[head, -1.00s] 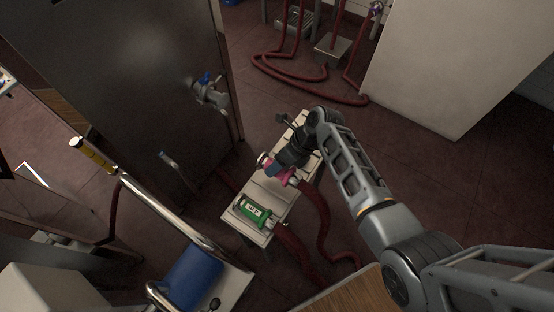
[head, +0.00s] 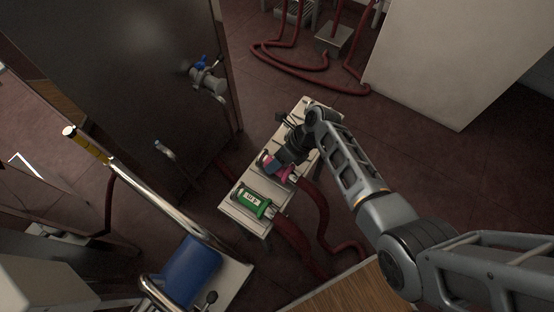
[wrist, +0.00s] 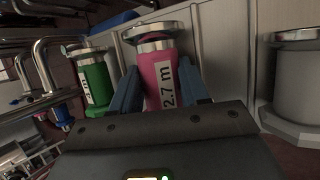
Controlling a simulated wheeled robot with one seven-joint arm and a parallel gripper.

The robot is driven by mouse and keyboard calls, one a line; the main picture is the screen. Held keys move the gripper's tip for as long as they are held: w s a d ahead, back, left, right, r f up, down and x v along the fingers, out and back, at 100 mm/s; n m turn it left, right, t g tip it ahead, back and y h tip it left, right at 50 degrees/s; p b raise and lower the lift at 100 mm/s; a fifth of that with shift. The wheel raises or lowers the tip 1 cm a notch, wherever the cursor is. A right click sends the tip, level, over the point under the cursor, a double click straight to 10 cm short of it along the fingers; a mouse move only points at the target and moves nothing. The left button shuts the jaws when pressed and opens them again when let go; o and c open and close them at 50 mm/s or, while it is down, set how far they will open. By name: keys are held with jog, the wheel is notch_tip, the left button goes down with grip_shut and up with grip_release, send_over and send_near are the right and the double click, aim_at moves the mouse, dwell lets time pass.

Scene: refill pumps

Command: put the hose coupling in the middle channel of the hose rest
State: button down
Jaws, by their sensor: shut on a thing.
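The hose rest (head: 233,205) is a pale slatted bench with channels across it. A pink coupling (head: 277,169) on a dark red hose is at its middle part, beside the green coupling. My gripper (head: 285,160) is shut on the pink coupling from above. In the wrist view the pink coupling (wrist: 158,72) has a "2.7 m" label and a metal flange, with a blue finger on each side. It looks low at the middle channel; whether it touches the channel floor is hidden by my gripper.
A green coupling (head: 252,201) lies in the near channel; it also shows in the wrist view (wrist: 96,78). A dark cabinet door (head: 130,70) with a valve (head: 208,80) stands left. A blue cylinder (head: 188,270) is at the near left. Red hoses trail on the floor.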

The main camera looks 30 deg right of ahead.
jog(key=shift+f, duration=0.15)
dwell(0.6)
jog(key=shift+c, duration=2.4)
grip_release()
jog(key=p+v, duration=0.1)
jog(key=v, duration=0.6)
jog(key=shift+d+r, duration=0.15)
jog(key=shift+r, duration=0.15)
jog(key=shift+s, duration=0.1)
